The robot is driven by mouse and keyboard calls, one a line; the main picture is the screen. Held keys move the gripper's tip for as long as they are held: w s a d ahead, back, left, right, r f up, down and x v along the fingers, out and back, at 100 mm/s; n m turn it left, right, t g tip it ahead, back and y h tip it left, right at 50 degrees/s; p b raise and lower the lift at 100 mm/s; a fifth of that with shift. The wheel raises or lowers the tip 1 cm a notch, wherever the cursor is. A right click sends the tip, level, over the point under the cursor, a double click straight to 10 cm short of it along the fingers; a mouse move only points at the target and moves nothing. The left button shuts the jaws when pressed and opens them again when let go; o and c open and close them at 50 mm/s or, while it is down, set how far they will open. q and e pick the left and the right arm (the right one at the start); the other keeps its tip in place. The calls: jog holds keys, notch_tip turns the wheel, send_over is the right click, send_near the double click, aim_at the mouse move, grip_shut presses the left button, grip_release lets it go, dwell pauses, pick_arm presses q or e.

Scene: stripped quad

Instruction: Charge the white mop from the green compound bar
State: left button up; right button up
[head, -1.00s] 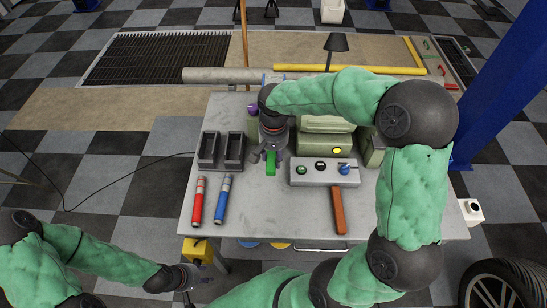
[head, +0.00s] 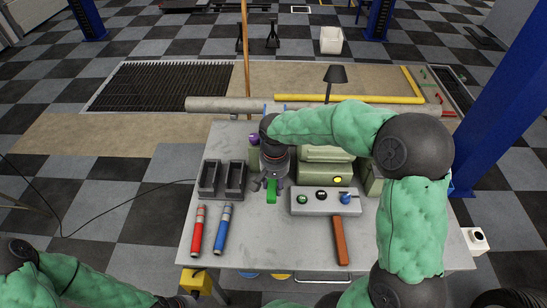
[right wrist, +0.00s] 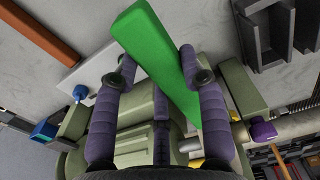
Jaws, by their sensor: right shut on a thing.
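The green compound bar (head: 271,191) is held by my right gripper (head: 272,180) above the table, left of the grey knob box. In the right wrist view the green bar (right wrist: 155,50) lies slantwise between the purple fingers of my right gripper (right wrist: 160,85), which are shut on it. An olive machine (head: 325,168) with a yellow button stands behind the knob box, partly covered by my right arm. I cannot make out a white mop in either view. My left gripper (head: 187,300) is at the bottom edge of the head view, largely cut off.
On the table (head: 290,245) are a dark two-slot tray (head: 222,180), a red tube (head: 196,231), a blue tube (head: 223,229), a brown bar (head: 340,240) and the grey knob box (head: 325,202). A purple part (head: 253,140) shows left of my right wrist. The front middle is clear.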

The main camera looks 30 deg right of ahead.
jog(key=shift+w+d, duration=0.25)
jog(key=shift+w, duration=0.15)
dwell(0.3)
jog(key=shift+p, duration=0.6)
dwell(3.2)
jog(key=s+a+r, duration=0.1)
jog(key=s+a, duration=0.2)
jog(key=s, duration=0.3)
jog(key=shift+a, duration=0.35)
dwell(1.0)
